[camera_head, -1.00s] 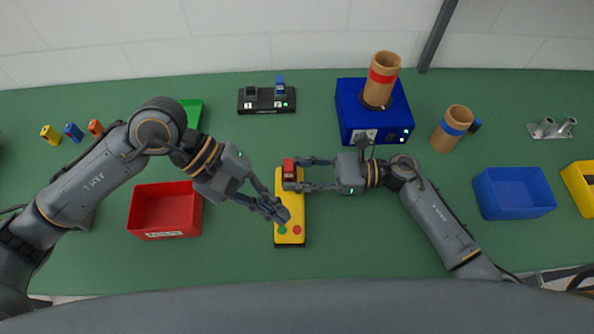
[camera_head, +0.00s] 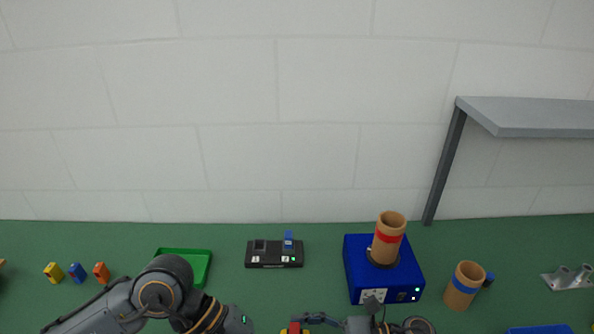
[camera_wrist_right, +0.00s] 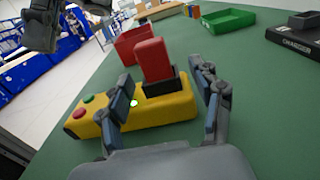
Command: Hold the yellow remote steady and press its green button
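The yellow remote (camera_wrist_right: 165,108) lies on the green table in the right wrist view. A red block (camera_wrist_right: 154,60) stands in a black base on it; its green button (camera_wrist_right: 88,98) and red button (camera_wrist_right: 78,113) are at the left end. My right gripper (camera_wrist_right: 166,88) is open, its fingers either side of the red block with visible gaps. A small green light glows beside the left finger. Dark parts of what looks like my left gripper (camera_wrist_right: 42,25) hang above the button end, apart from it. In the head view, the remote's top (camera_head: 294,331) barely shows and my left fingers are cut off.
A blue box (camera_head: 362,284) holds a tan cylinder with a red band (camera_head: 388,240). Another tan cylinder (camera_head: 463,287) stands to its right. A black device (camera_head: 274,261), green tray (camera_head: 186,265) and small coloured blocks (camera_head: 77,273) are along the back. A grey shelf (camera_head: 530,117) overhangs at right.

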